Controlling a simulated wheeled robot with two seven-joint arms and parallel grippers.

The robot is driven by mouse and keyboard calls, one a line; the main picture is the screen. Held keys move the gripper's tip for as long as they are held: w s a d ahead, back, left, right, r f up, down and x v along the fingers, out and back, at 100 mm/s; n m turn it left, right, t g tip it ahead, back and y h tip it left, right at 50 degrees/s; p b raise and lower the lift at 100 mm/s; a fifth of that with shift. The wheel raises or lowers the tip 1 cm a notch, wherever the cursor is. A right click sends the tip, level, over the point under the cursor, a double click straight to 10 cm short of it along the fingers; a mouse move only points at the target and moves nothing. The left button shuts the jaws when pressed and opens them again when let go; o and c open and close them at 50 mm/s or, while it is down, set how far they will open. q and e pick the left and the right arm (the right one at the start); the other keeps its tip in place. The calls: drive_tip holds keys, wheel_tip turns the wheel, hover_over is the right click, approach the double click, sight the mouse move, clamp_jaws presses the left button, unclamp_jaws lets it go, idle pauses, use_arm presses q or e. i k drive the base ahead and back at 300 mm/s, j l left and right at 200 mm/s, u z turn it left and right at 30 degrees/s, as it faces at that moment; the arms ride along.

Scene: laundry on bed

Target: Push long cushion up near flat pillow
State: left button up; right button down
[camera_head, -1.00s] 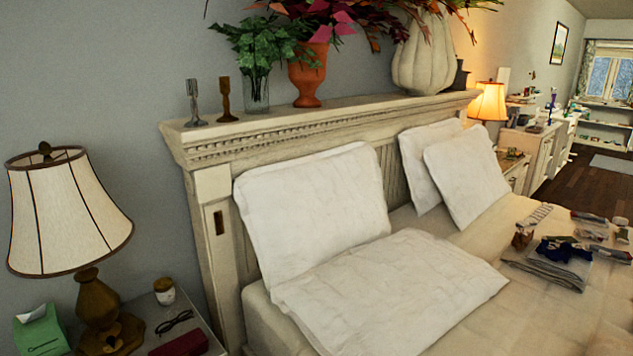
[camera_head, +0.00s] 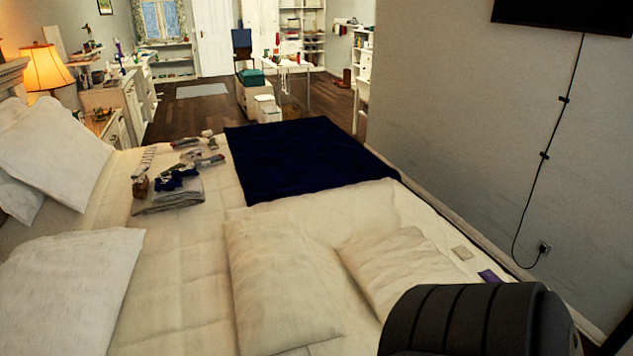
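A white pillow (camera_head: 70,285) lies flat at the left edge, at the headboard end of the bed. A long cream cushion (camera_head: 280,285) lies flat near the middle of the bed, apart from that pillow. A second cream cushion (camera_head: 405,265) lies to its right, nearer the foot of the bed; its lower part is hidden. I cannot tell for sure which cushion is the long one; the middle one looks longer. Neither gripper is in view.
Upright white pillows (camera_head: 50,150) lean at the headboard. Folded clothes (camera_head: 170,190) and small items lie on the far part of the bed. A dark blue blanket (camera_head: 300,160) covers the far right. The bed (camera_head: 180,265) is bare between flat pillow and middle cushion.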

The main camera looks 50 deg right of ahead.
sight(282, 303)
drive_tip(key=z, duration=1.4)
